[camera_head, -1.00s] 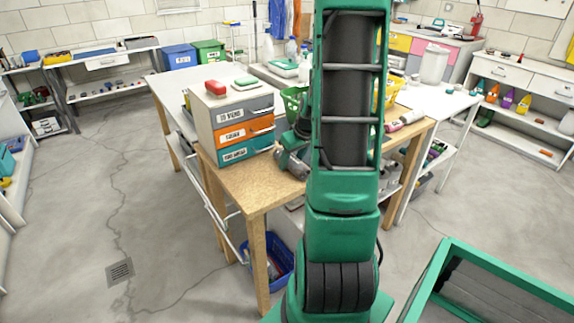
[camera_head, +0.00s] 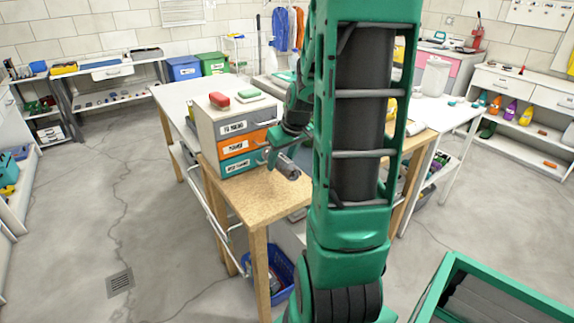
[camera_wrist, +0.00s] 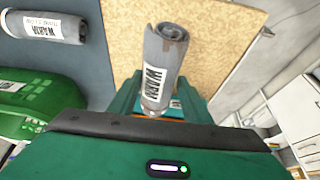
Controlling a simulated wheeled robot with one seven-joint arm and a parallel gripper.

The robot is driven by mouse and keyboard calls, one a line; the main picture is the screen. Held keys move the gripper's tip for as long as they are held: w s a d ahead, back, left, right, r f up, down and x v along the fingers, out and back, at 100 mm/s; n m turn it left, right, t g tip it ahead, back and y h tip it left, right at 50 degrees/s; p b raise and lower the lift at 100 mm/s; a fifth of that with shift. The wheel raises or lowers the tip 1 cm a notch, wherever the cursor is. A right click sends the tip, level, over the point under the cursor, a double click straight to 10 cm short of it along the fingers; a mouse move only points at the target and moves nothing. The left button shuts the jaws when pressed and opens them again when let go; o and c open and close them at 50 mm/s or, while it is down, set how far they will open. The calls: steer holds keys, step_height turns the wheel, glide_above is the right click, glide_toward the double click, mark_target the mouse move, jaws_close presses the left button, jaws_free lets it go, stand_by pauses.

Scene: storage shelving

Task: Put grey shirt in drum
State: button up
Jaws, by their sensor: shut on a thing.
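A rolled grey shirt (camera_wrist: 163,65) with a white printed label is in my gripper (camera_wrist: 155,108) in the wrist view; the jaws are shut on its near end and the roll sticks out beyond them. In the head view the shirt (camera_head: 287,168) is above the front of the wooden table, just right of the drawer unit. A second grey roll (camera_wrist: 45,27) with a label lies at the upper left of the wrist view. I cannot make out a drum for certain; a pale cylindrical container (camera_head: 436,76) stands on the right-hand table.
The drawer unit (camera_head: 236,135) with grey, orange and teal drawers stands close left of my gripper. The wooden tabletop (camera_head: 255,200) is bare in front. A blue basket (camera_head: 283,270) sits underneath. A green container (camera_wrist: 40,100) shows in the wrist view. Floor at left is open.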

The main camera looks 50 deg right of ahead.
steer(key=a+r, duration=0.3)
steer(key=a, duration=0.3)
steer(key=shift+w+r, duration=0.25)
steer(key=shift+d, duration=0.1)
